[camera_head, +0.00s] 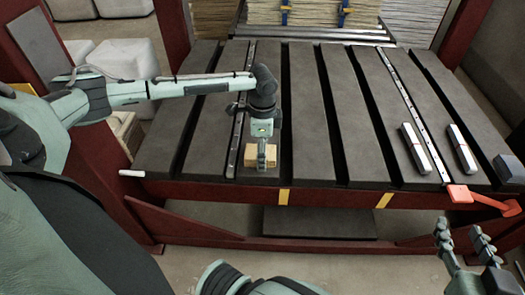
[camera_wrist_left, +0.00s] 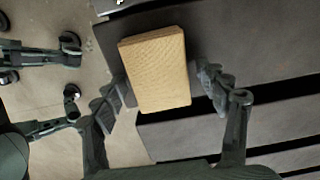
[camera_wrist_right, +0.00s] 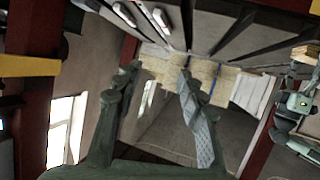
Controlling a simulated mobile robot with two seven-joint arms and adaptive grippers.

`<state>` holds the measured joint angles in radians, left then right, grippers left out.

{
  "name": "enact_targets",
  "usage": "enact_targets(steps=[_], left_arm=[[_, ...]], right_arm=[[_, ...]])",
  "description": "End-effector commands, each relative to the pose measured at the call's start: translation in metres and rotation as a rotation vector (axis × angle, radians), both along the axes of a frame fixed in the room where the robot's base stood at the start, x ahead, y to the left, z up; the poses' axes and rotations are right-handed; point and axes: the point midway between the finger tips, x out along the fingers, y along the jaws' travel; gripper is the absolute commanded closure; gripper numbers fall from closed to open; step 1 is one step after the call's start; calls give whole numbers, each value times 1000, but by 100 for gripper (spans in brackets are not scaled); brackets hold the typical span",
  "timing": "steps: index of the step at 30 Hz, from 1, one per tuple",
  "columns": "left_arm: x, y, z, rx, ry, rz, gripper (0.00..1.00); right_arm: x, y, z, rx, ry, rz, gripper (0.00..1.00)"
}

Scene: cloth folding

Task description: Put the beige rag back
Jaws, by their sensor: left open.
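The beige rag (camera_head: 251,164) is a small folded block lying at the near edge of the dark slatted table. It also shows in the left wrist view (camera_wrist_left: 157,66), lying between the fingers. My left gripper (camera_head: 266,160) points down over the rag. Its fingers (camera_wrist_left: 160,84) are open, one on each side of the rag; I cannot tell whether they touch it. In the head view the gripper hides part of the rag. My right gripper (camera_head: 465,246) is open and empty in front of the table at the lower right; its spread fingers show in the right wrist view (camera_wrist_right: 158,80).
The slatted table (camera_head: 325,110) has long dark gaps and is mostly clear in the middle. Two pale bars (camera_head: 416,150) (camera_head: 461,148) lie at its right. A red handle (camera_head: 482,198) sticks out at the near right edge. A dark block (camera_head: 509,169) sits at the right corner.

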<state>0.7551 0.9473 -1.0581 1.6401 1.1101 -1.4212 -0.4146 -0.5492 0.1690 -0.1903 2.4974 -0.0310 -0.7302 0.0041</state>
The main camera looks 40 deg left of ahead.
Motion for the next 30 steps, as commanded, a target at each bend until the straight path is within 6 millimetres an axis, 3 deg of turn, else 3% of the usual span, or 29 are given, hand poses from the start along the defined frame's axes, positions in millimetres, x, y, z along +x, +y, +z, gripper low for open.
enact_targets(steps=[8,21,30], left_arm=[[1,0,7,-1,-3,0,27],[1,0,91,-1,-3,0,27],[0,-2,120,-2,-1,-2,27]], right_arm=[[2,4,7,11,-31,9,60],[-39,-54,-58,-136,351,-95,60],[-62,-76,-77,-182,487,-138,60]])
